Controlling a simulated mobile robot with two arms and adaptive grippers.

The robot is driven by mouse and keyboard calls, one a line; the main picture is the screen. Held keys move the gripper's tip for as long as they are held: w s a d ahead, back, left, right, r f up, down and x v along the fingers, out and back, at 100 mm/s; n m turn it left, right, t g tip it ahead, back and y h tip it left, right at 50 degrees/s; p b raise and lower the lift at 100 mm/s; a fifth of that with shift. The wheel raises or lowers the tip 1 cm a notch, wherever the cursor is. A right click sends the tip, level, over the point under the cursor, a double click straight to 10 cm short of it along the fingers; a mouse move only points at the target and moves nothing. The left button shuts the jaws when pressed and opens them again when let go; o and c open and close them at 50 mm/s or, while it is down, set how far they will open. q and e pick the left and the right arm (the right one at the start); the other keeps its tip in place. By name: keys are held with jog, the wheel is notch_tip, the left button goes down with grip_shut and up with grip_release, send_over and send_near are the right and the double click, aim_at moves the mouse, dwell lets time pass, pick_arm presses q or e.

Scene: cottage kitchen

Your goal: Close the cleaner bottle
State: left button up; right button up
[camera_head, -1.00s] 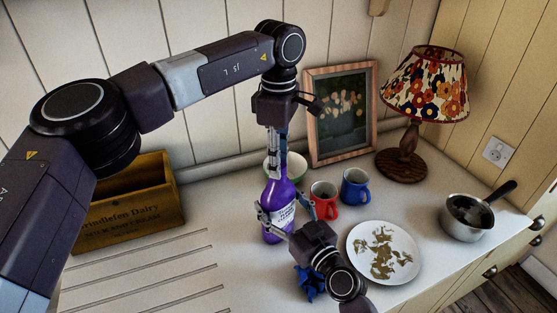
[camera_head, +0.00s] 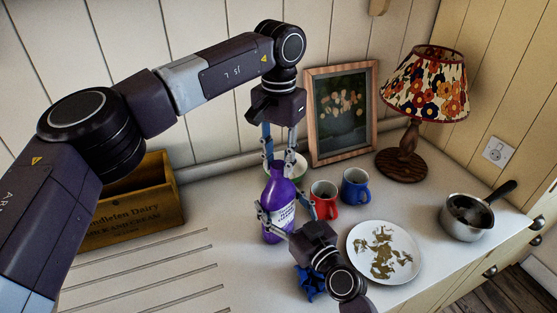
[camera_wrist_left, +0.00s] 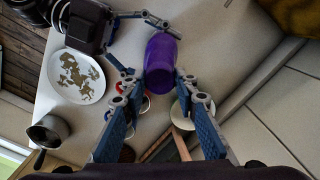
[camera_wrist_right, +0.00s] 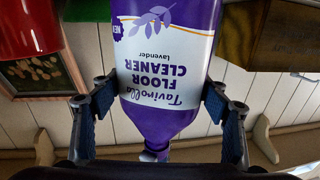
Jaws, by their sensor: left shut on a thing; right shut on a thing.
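The purple cleaner bottle (camera_head: 276,195) stands upright on the white counter; its label, "Floor Cleaner", shows in the right wrist view (camera_wrist_right: 165,60). My right gripper (camera_head: 283,212) is shut on the bottle's body, one finger at each side. My left gripper (camera_head: 279,160) points down from above, its fingers on either side of the bottle's purple top. In the left wrist view, the purple top (camera_wrist_left: 160,82) is between the fingertips. It seems to be the cap, at the bottle's mouth. The fingers partly hide it, and I cannot tell how tightly it sits.
A green bowl (camera_head: 298,165) is close behind the bottle. A red mug (camera_head: 324,200) and a blue mug (camera_head: 356,187) stand right. A dirty plate (camera_head: 356,235), blue item (camera_head: 308,284), saucepan (camera_head: 467,217), lamp (camera_head: 408,150), picture (camera_head: 312,110) and wooden crate (camera_head: 140,217) are around.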

pick_arm(q)
jog(key=shift+w+m, duration=0.1)
jog(key=shift+m, duration=0.2)
jog(key=o, duration=0.7)
jog(key=shift+r, duration=0.1)
jog(key=shift+r, duration=2.2)
jog(key=shift+c, duration=0.5)
